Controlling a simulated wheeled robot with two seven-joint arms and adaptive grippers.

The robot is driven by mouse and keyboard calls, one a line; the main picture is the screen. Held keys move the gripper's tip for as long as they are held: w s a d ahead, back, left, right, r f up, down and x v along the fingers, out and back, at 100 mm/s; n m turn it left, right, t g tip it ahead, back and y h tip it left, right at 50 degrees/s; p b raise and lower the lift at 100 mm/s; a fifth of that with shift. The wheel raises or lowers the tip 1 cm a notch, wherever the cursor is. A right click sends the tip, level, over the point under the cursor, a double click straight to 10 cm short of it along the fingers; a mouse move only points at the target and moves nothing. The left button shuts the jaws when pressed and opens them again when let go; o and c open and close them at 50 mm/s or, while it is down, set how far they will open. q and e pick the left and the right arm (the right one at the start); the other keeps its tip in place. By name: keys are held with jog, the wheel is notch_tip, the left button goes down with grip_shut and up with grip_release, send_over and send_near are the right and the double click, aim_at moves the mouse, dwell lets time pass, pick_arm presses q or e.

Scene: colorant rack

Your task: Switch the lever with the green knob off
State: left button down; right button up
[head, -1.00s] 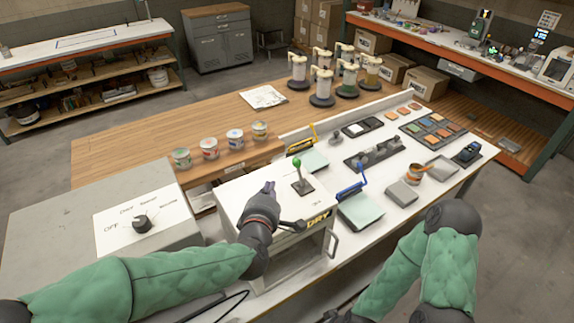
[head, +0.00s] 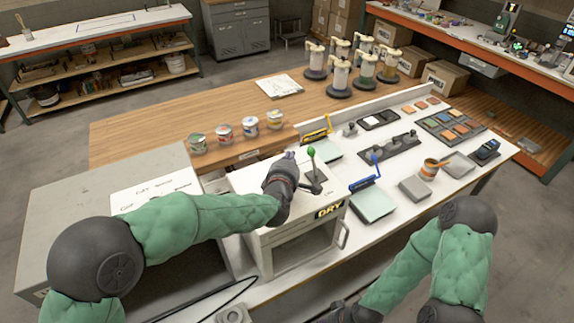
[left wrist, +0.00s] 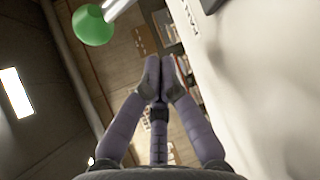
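The lever with the green knob (head: 310,151) stands roughly upright on top of the white box marked DRY (head: 265,236). The knob also shows at the upper left of the left wrist view (left wrist: 92,26), with part of its pale shaft. My left gripper (head: 290,156) is just left of the knob in the head view, at about its height, and looks apart from it. In the left wrist view its fingers (left wrist: 161,70) come together at the tips with nothing seen between them. My right gripper (head: 340,312) is low at the bottom edge, mostly cut off.
A grey control box (head: 60,205) with a white label panel stands left, partly behind my left arm. Several paint cans (head: 223,133) stand behind the DRY box. A blue-handled device (head: 372,203) sits close to its right. The wooden tabletop (head: 150,122) has free room.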

aim_at(312, 157)
pick_arm(q)
jog(key=d, duration=0.1)
jog(key=s+d, duration=0.1)
jog(key=d+r, duration=0.1)
jog(key=shift+s+d+p, duration=0.3)
jog(key=shift+p, duration=0.1)
jog(key=shift+s+b, duration=0.1)
jog(key=shift+b, duration=0.5)
jog(key=shift+s+d+m+t+b, duration=0.2)
jog(key=shift+m+t+b, duration=0.3)
jog(key=shift+b, duration=0.75)
jog(key=s+t+b, duration=0.1)
jog(key=b, duration=0.2)
jog(key=s+d+m+t+b, duration=0.1)
jog(key=b, duration=0.3)
jog(key=s+d+b, duration=0.1)
jog(key=b, duration=0.2)
jog(key=shift+r+m+t, duration=0.25)
jog(key=shift+m+t, duration=0.05)
jog(key=shift+t, duration=0.1)
jog(key=shift+s+d+b, duration=0.4)
jog(key=shift+s+b, duration=0.2)
jog(key=shift+b, duration=0.7)
jog(key=shift+s, duration=0.1)
jog(key=s+f, duration=0.1)
jog(key=s, duration=1)
jog(key=shift+s+a, duration=0.4)
jog(key=shift+a, duration=0.05)
